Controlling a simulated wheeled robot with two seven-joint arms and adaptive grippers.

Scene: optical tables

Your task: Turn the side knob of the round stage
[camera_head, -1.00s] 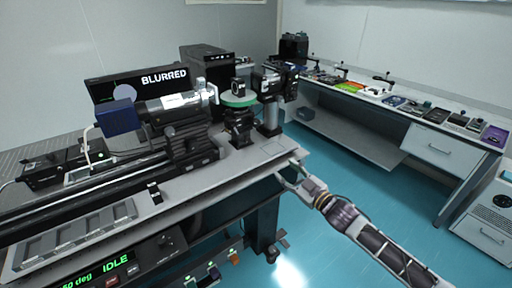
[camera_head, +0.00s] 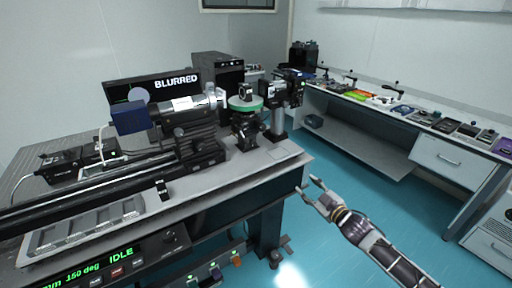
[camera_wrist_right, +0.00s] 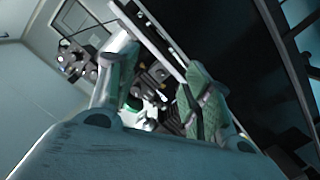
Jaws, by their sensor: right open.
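The round stage (camera_head: 245,104) has a green rim and stands on a black mount near the right end of the optical table. A small black part sits on top of it. I cannot make out its side knob clearly at this size. My right gripper (camera_head: 312,190) is open and empty, in front of the table's right edge and apart from the stage. In the right wrist view its two fingers (camera_wrist_right: 158,95) are spread, with blurred bench equipment beyond them. My left gripper is not in view.
A camera on a post (camera_head: 279,95) stands right of the stage, and a cylindrical instrument (camera_head: 185,110) lies left of it. A monitor (camera_head: 155,88) reads BLURRED. A control panel (camera_head: 120,262) reads IDLE. Open blue floor (camera_head: 345,160) separates this table from the side bench (camera_head: 440,152).

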